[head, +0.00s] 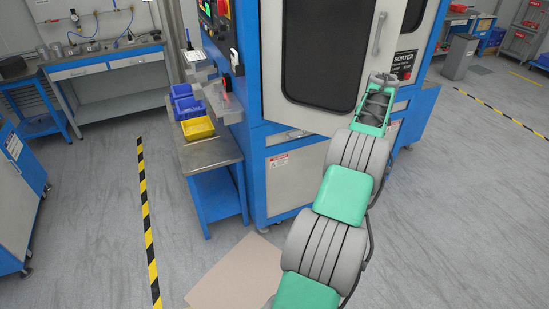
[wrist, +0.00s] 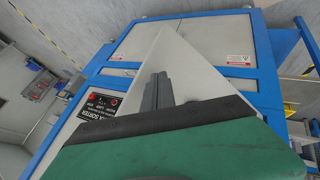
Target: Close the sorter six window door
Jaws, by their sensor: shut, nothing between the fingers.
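The sorter's door (head: 275,60) is a pale panel with a dark rounded window (head: 320,50). It stands ajar, swung out from the cabinet front toward me, with its vertical handle (head: 379,35) near its right edge. My gripper is beside the door's lower right part, below the handle, in the head view; its fingers are hidden there. In the wrist view my gripper (wrist: 157,82) is shut and empty, with its dark fingers in front of a pale pointed panel that looks like the door's corner (wrist: 160,48). I cannot tell if they touch.
A side table (head: 215,160) with a yellow bin (head: 198,128) and blue bins stands at left. A brown mat (head: 235,272) lies on the floor.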

